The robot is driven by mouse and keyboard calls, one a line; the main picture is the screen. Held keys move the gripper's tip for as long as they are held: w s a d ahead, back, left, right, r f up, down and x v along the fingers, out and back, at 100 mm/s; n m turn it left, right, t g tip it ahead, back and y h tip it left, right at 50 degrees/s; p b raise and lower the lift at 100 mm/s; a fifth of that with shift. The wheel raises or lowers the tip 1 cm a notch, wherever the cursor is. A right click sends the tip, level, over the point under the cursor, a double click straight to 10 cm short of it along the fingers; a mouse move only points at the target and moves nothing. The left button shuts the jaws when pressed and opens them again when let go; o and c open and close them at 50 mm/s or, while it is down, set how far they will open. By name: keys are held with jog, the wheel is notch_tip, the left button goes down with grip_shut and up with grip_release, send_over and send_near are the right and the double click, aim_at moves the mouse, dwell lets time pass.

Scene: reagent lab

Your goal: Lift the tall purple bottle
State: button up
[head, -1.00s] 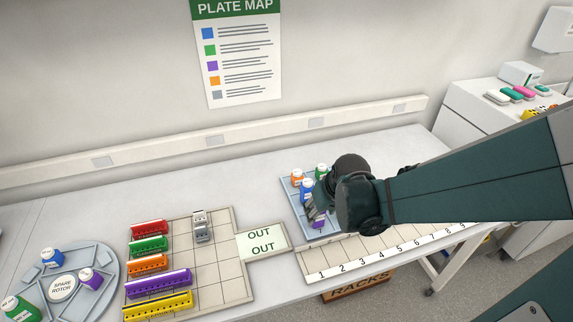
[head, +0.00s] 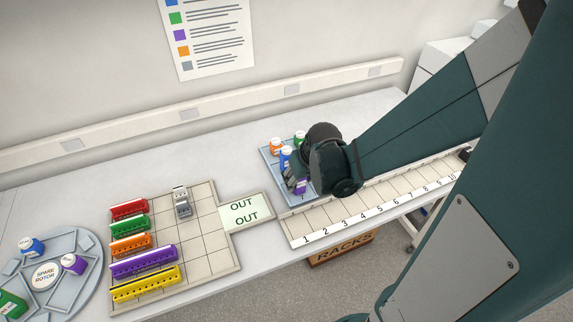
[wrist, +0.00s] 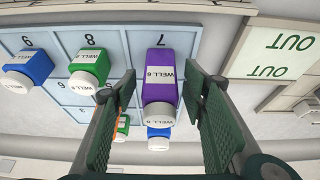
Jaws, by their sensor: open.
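In the head view the purple bottle (head: 300,186) stands at the front of the blue tray, partly hidden by my gripper. My gripper (wrist: 160,85) is open, with one finger on each side of the purple bottle in the wrist view. A gap shows on both sides near the fingertips. In the head view my gripper (head: 298,168) is mostly hidden behind my wrist.
Blue (wrist: 28,68), green (wrist: 90,68) and orange (wrist: 122,128) bottles stand nearby on the numbered tray (head: 268,166). Another blue bottle (wrist: 159,134) is beyond the purple one. An OUT plate (head: 244,212) and racks (head: 143,262) lie left. Another purple bottle (head: 74,264) sits on the spare rotor.

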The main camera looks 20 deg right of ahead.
jog(key=shift+w+f, duration=0.2)
jog(key=shift+f, duration=0.35)
jog(key=c, duration=1)
